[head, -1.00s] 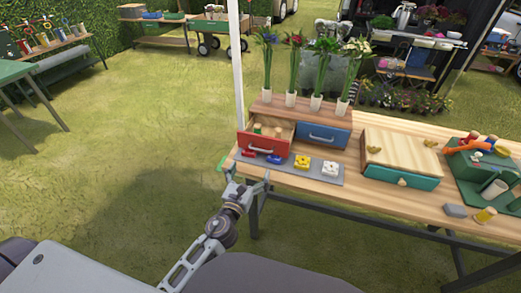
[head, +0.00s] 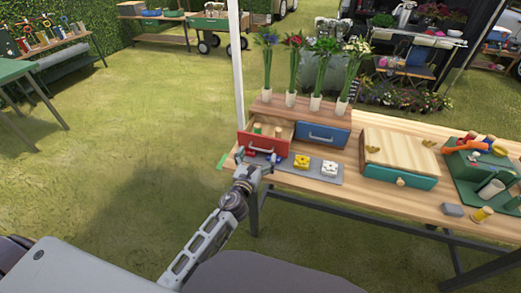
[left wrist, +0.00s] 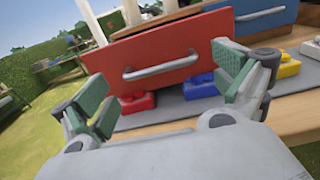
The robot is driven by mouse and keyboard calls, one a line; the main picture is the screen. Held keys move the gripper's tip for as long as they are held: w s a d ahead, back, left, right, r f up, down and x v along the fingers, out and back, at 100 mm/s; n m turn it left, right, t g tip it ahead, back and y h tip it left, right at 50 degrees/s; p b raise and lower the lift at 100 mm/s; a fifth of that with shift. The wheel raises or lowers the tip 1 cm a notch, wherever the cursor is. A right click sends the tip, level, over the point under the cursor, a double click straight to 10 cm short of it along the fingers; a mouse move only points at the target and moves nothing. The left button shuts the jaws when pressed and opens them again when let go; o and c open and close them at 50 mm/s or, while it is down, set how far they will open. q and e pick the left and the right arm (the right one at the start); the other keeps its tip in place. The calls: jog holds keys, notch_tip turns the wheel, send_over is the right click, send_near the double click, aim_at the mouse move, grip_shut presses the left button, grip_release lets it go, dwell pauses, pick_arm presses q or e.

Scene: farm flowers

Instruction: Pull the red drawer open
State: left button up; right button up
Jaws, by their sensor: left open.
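The red drawer (head: 264,143) is in the left half of the wooden drawer unit on the table and stands partly out, with small items showing inside. In the left wrist view the red drawer front (left wrist: 155,57) has a grey bar handle (left wrist: 161,68). My left gripper (head: 256,164) is in front of the drawer, below its handle. In the left wrist view the left gripper's green-padded fingers (left wrist: 165,95) are spread wide and empty, apart from the handle, which lies beyond and between them. My right gripper is not in view.
A grey mat (head: 318,178) with red, blue, yellow and white blocks lies under and before the drawer. A blue drawer (head: 322,134) is right beside the red one. Flower vases stand on top. A green-fronted box (head: 400,178) is further right.

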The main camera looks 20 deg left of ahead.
aim_at(261, 150)
pick_arm(q)
jog(key=shift+w, duration=1.35)
jog(key=shift+w+d, duration=0.1)
jog(key=shift+w, duration=0.3)
jog(key=c, duration=1.4)
jog(key=shift+w, duration=0.7)
jog(key=shift+c, duration=0.2)
jog(key=shift+w+d, duration=0.1)
jog(key=shift+w, duration=0.55)
jog(key=shift+c, duration=0.2)
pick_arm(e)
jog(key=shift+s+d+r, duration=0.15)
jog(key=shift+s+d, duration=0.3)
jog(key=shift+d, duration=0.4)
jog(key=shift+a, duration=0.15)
